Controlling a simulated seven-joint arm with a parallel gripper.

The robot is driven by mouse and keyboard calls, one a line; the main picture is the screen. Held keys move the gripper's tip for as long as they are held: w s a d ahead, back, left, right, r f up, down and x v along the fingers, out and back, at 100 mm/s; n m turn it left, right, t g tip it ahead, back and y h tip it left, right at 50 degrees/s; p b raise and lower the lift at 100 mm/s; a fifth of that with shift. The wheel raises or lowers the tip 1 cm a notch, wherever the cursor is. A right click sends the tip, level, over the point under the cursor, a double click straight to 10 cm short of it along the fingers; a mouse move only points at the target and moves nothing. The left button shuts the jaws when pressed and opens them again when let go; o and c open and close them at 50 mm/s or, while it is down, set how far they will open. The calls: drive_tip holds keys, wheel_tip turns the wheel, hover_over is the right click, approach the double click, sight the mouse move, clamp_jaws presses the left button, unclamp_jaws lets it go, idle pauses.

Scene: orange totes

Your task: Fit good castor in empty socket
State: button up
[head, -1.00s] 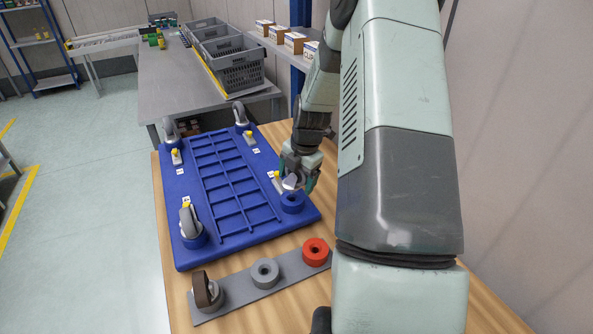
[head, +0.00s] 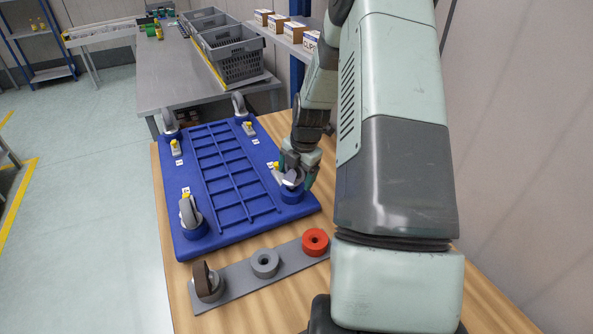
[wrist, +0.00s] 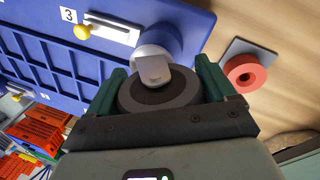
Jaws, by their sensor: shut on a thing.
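My gripper (head: 299,178) is shut on a castor with a dark wheel (wrist: 150,97) and a pale grey fork (wrist: 151,65). The castor's fork (head: 291,181) is at the top of the blue round socket (head: 292,196) at the near right corner of the blue dolly base (head: 240,230). The socket also shows in the wrist view (wrist: 166,33), just beyond the fork. The fork hides the socket's hole, and I cannot tell how deep the castor sits. Beside the socket is a silver latch (wrist: 112,31) with a yellow knob, next to label 3.
Castors stand at the base's other three corners, one near left (head: 190,215). Grey crates (head: 228,55) stand on the bench behind.

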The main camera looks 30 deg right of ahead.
drive_tip(key=shift+f, duration=1)
drive_tip(key=shift+f, duration=0.35)
drive_tip(key=o, duration=1.2)
drive_tip(key=shift+o, duration=0.2)
drive_tip(key=r, duration=0.3)
drive_tip(key=s+r, duration=0.1)
drive_tip(key=r, duration=0.2)
drive_tip(key=d+r, duration=0.1)
drive_tip(key=r, duration=0.3)
drive_tip(key=shift+s, duration=0.4)
drive_tip(key=shift+r, duration=0.3)
